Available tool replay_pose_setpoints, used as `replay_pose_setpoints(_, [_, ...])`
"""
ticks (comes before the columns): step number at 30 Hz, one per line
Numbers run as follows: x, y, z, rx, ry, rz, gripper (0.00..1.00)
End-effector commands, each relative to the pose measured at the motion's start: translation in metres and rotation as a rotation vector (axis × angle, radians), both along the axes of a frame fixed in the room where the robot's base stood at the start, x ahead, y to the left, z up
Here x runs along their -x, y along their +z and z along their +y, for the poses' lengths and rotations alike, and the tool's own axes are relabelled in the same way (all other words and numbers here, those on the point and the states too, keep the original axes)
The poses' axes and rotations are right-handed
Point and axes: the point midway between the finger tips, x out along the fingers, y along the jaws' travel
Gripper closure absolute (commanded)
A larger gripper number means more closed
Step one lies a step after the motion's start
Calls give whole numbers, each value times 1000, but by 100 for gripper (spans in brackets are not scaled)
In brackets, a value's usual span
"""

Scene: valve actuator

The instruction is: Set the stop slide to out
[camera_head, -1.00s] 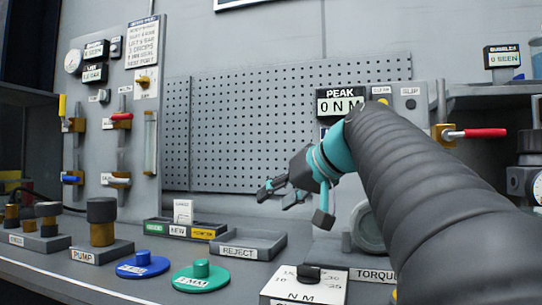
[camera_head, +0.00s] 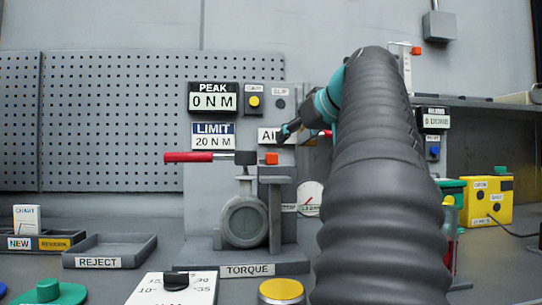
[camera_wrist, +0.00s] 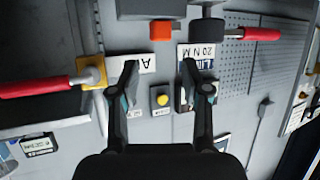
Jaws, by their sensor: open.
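A small orange block (camera_head: 271,158) sits on a grey post beside the round valve body (camera_head: 245,221) on the torque stand; it may be the stop slide, but no label on it is readable. It also shows at the top of the wrist view (camera_wrist: 160,31). My gripper (camera_head: 285,133) is just above and right of the orange block in the head view, by a partly hidden sign. In the wrist view my gripper (camera_wrist: 160,68) is open and empty, its fingers apart below the orange block and not touching it. My arm hides part of the panel.
A red-handled lever (camera_head: 188,157) with a dark end extends left of the orange block. Behind are the PEAK display (camera_head: 214,98), the LIMIT sign (camera_head: 213,135) and a yellow button (camera_head: 254,101). A reject tray (camera_head: 110,248) and dial box (camera_head: 172,287) stand in front.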

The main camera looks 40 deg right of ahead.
Motion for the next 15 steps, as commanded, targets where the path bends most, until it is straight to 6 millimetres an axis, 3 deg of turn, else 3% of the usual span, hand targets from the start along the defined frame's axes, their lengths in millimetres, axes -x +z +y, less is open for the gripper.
replay_pose_setpoints(9, [-56,-24,-8,-3,3,0,53])
replay_pose_setpoints(15, [-82,-35,-12,-2,2,1,53])
